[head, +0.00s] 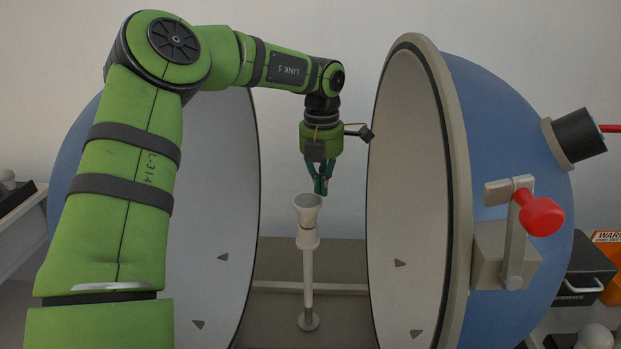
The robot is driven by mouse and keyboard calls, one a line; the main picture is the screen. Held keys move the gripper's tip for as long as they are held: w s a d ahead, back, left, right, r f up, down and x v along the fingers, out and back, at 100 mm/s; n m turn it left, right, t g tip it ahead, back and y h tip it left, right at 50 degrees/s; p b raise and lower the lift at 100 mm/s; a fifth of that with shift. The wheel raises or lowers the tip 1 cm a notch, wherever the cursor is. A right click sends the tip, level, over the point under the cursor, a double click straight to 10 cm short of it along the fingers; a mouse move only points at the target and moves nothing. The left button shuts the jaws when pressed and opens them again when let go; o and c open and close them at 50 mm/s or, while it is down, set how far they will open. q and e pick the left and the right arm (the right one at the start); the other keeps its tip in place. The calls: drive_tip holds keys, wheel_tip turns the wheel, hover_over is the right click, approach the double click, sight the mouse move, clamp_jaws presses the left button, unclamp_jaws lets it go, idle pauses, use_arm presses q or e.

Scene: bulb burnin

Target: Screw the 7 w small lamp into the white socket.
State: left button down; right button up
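A pale post (308,280) stands between the two halves of an open sphere. At its top is a white collar (307,239), which looks like the white socket. A white flared piece (308,212), wide end up, stands upright on the collar. I cannot tell whether it is the 7 w small lamp or part of the socket. My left gripper (322,190) points down, with its dark green fingertips just above and right of the flared rim. No lamp shows between the fingers, and their gap is too small to judge. My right gripper is out of view.
The blue sphere's right half (510,130) has a pale rim close to the right of my gripper and carries a red-knobbed lever (541,216). The left half's pale inside (220,230) is behind my arm. A dark box (575,272) and white round objects (595,338) are at lower right.

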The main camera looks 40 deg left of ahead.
use_arm(q)
drive_tip(key=d+m, duration=0.1)
drive_tip(key=m, duration=0.3)
drive_tip(key=s+d+m, duration=0.1)
drive_tip(key=d+m, duration=0.1)
drive_tip(key=m, duration=0.1)
drive_tip(key=d+m, duration=0.2)
drive_tip(key=m, duration=0.2)
drive_tip(key=shift+s+m+p, duration=0.2)
drive_tip(key=shift+m+p, duration=0.1)
drive_tip(key=shift+p, duration=0.05)
drive_tip(key=c, duration=1.6)
unclamp_jaws()
drive_tip(key=shift+c, duration=0.2)
drive_tip(key=a+n+b, duration=0.1)
drive_tip(key=a+n, duration=0.8)
drive_tip(key=n, duration=1.4)
drive_tip(key=shift+w+a+b, duration=0.3)
drive_tip(key=shift+a, duration=0.05)
